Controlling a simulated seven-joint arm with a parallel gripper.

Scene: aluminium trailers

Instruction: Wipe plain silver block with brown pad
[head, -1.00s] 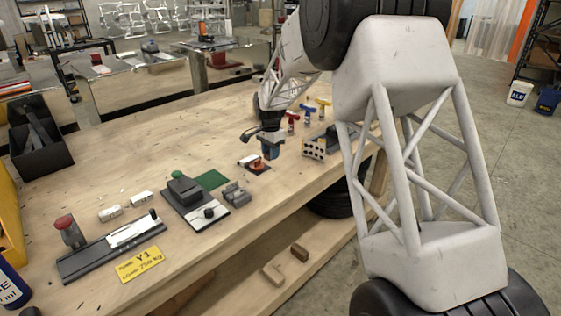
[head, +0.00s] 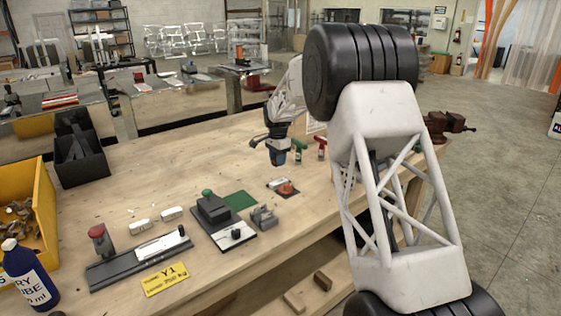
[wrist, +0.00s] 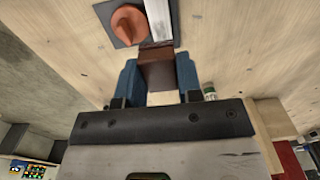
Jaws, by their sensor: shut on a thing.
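My gripper (head: 277,158) is over the workbench, just behind and above a small dark plate. In the wrist view its two blue fingers (wrist: 158,85) are shut on the brown pad (wrist: 158,72). The plain silver block (wrist: 159,20) is a bright bar on the dark plate (wrist: 119,33), beside an orange knob (wrist: 129,24). The pad's far edge lines up with the block's near end; I cannot tell whether they touch. In the head view the block (head: 277,183) and orange knob (head: 286,188) show small, and the pad cannot be made out.
A black fixture with a green knob (head: 207,193), a grey clamp piece (head: 264,217) and a green mat (head: 240,200) lie nearer. Green and red-handled tools (head: 301,145) stand behind the gripper. A yellow bin (head: 28,185) is at left.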

